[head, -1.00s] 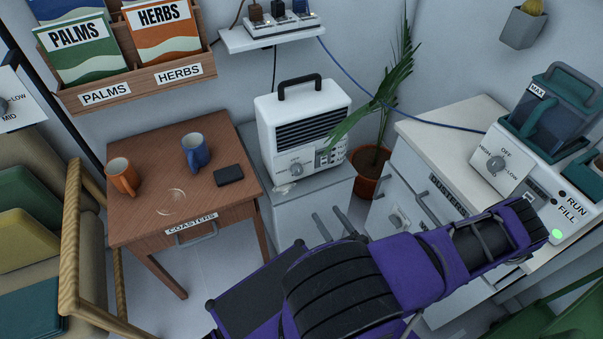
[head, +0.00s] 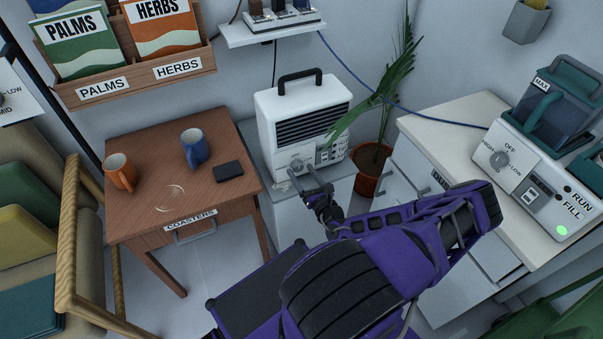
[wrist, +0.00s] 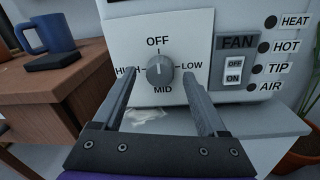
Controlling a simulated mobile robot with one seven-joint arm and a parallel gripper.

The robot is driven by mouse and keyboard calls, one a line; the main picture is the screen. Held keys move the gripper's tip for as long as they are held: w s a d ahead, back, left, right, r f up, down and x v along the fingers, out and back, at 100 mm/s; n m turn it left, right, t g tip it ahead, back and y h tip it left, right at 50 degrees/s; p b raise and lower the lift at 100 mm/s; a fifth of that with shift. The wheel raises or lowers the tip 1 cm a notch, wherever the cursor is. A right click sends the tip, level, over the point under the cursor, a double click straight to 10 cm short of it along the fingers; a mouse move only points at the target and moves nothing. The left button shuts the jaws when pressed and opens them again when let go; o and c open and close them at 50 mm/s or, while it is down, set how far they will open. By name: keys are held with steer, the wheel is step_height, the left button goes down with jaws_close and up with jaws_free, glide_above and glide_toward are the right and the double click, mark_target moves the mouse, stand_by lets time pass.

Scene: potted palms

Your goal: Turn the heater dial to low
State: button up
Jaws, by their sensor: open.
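The white heater (head: 302,112) with a black handle and dark grille stands on a light cabinet beside the wooden table. In the wrist view its grey round dial (wrist: 160,70) sits on a white plate marked OFF at top, LOW at right, MID at bottom and HIGH at left. I cannot clearly tell which mark the dial points to. My gripper (head: 301,174) is open in front of the heater. In the wrist view its fingers stand on either side of the dial, with gaps visible; the left finger partly covers HIGH. Whether either finger touches the dial is unclear.
A FAN switch (wrist: 234,72) is right of the dial. A potted palm (head: 370,165) stands right of the heater, its leaves reaching towards it. The wooden table (head: 150,205) at left bears two mugs and a dark coaster. Another dial (head: 498,160) is on the right-hand machine.

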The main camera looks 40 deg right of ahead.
steer(key=shift+w+d, duration=0.1)
steer(key=shift+w, duration=0.3)
jaws_close()
stand_by(0.4)
